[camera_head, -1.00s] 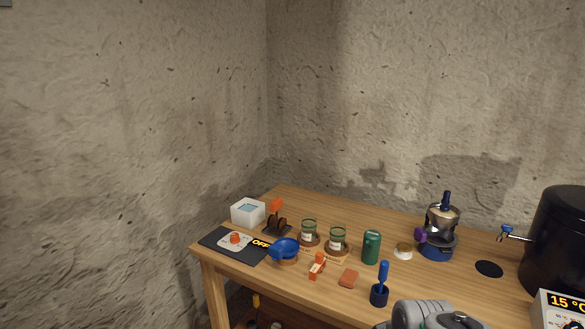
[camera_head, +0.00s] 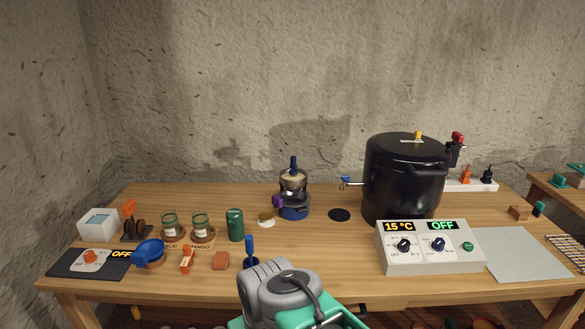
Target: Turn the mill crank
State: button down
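The mill (camera_head: 293,197) stands on the wooden table left of the big black pot. It has a dark blue base and a metal bowl-like upper part. An upright dark blue handle (camera_head: 294,163) rises from its top, and a purple knob (camera_head: 277,201) sticks out at its left side. I cannot tell which of these is the crank. Part of my arm, grey and green, shows at the bottom centre, in front of the table's near edge. My gripper's fingers are not visible.
The table (camera_head: 330,262) holds a black pot (camera_head: 404,178) with a side tap, a control box (camera_head: 430,248) reading 15 °C and OFF, two jars (camera_head: 169,224), a green can (camera_head: 235,225), a white lid-like disc (camera_head: 266,222) and a blue-handled tool (camera_head: 250,250). A black disc (camera_head: 339,214) lies right of the mill.

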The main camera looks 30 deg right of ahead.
aim_at(294, 166)
jog(key=z, duration=0.4)
jog(key=i, duration=1.15)
jog(key=z, duration=0.2)
